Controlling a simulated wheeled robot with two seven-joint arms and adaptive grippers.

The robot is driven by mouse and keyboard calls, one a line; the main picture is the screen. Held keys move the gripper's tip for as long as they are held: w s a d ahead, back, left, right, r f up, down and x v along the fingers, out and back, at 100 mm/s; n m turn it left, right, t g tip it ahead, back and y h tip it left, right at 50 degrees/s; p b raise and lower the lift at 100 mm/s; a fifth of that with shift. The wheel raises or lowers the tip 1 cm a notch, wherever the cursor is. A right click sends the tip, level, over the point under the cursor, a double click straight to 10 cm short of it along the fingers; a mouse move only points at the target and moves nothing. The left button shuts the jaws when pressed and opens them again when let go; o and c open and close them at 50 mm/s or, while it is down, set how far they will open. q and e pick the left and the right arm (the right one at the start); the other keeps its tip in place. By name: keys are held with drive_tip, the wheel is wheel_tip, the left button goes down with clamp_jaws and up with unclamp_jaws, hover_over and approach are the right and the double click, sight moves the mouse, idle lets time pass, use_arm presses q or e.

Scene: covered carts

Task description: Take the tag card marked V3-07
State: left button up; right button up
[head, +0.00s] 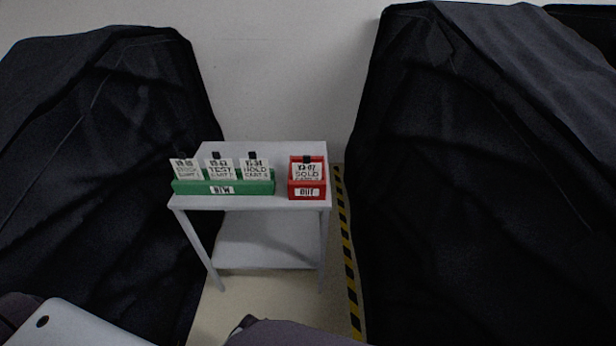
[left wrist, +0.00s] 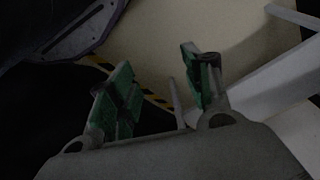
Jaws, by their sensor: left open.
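A white tag card (head: 307,171) with a black clip on top stands in the red box (head: 307,194) labelled OUT, on the right of a small table. Its top line is small and seems to read V3-07, with SOLD below it. Three more white cards with black clips stand in the green holder (head: 183,187), whose label seems to read IN. These are a faint left card (head: 185,169), a TEST card (head: 219,170) and a HOLD card (head: 256,169). My left gripper (left wrist: 156,65) is open with nothing between its green-padded fingers, away from the cards. My right gripper is not in view.
The light grey table (head: 282,201) has a lower shelf (head: 265,248). Black-covered carts stand on the left (head: 100,150) and right (head: 480,180). Yellow-black floor tape (head: 347,255) runs beside the right cart. A pale wall is behind the table.

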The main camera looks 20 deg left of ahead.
use_arm(q)
drive_tip(key=w+d+r+n+t+h, duration=0.3)
drive_tip(key=w+d+r, duration=0.3)
drive_tip(key=r, duration=0.8)
drive_tip(key=w+d+r+n+t+h+b, duration=0.1)
drive_tip(key=w+d+r+n+t+h, duration=0.45)
drive_tip(key=r, duration=0.95)
drive_tip(key=w+d+r+n+t+h, duration=0.15)
drive_tip(key=w+d+r, duration=0.35)
drive_tip(key=w+r, duration=0.65)
drive_tip(key=w+a+r+n+t+y, duration=0.2)
drive_tip(key=r+n+t, duration=0.2)
drive_tip(key=r+n, duration=0.2)
drive_tip(key=w+a+r+n+t+y, duration=0.2)
drive_tip(key=r+n+t, duration=0.1)
drive_tip(key=r+n, duration=0.3)
drive_tip(key=w+a+f+n+g+y, duration=0.1)
drive_tip(key=a+n+y, duration=0.3)
drive_tip(key=n, duration=0.5)
drive_tip(key=w+a+f+n+y, duration=0.3)
drive_tip(key=n+y, duration=0.4)
drive_tip(key=n, duration=0.3)
drive_tip(key=shift+w+a+f+g, duration=0.4)
drive_tip(key=shift+w+f, duration=0.05)
drive_tip(key=shift+f, duration=0.35)
